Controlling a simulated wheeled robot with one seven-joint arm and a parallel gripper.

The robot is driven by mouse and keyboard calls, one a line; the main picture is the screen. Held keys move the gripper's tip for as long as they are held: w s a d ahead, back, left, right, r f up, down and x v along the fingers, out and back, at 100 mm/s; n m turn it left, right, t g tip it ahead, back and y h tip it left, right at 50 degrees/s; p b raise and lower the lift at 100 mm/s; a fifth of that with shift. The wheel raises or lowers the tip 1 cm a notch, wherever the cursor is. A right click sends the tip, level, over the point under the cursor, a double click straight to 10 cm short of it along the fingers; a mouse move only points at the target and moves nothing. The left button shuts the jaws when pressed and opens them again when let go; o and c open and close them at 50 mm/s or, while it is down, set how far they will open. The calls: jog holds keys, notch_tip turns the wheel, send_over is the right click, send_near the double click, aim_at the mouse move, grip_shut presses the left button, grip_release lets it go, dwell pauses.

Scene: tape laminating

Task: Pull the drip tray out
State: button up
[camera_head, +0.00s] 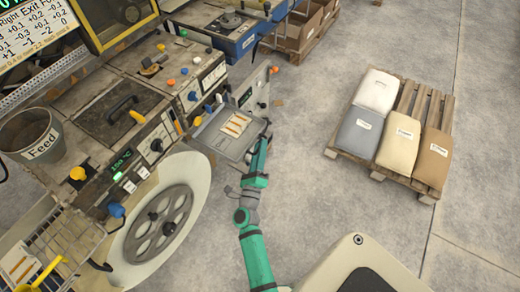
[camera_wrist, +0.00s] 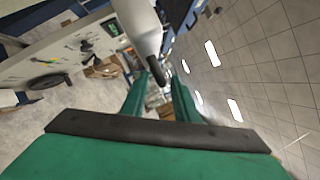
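The drip tray (camera_head: 222,141) is a shallow grey metal tray with several tan strips lying in it. In the head view it sticks out from the lower front of the machine, left of my gripper (camera_head: 264,139), which is at its right edge. In the wrist view the two green fingers (camera_wrist: 159,92) stand apart. A dark bar-like piece (camera_wrist: 157,72) shows between them, below a pale rounded part. It may be the tray's handle. Contact with the fingers cannot be made out.
The machine with its panels and knobs stands at left, with a large grey wheel (camera_head: 157,224) and a bucket marked Feed (camera_head: 32,134). A pallet (camera_head: 408,178) with several sacks lies on the floor at right. Bare floor (camera_head: 305,130) lies between tray and pallet.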

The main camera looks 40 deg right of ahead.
jog(key=v, duration=1.1)
jog(key=shift+d+r, duration=0.1)
dwell(0.4)
jog(key=s+a+r+n+t+y, duration=0.1)
jog(key=s+a+r+n+y, duration=0.2)
jog(key=a+n, duration=0.6)
jog(key=s+a+r+n+t+y, duration=0.1)
jog(key=s+a+r+n+y, duration=0.2)
jog(key=s+a+n+y, duration=0.5)
jog(key=s+a+r+n+t+y, duration=0.1)
jog(key=s+a+r+n+y, duration=0.2)
jog(key=s+a+n, duration=0.6)
jog(key=shift+a+n+t+y, duration=0.3)
jog(key=shift+a+n+y, duration=1.1)
jog(key=shift+n, duration=3.1)
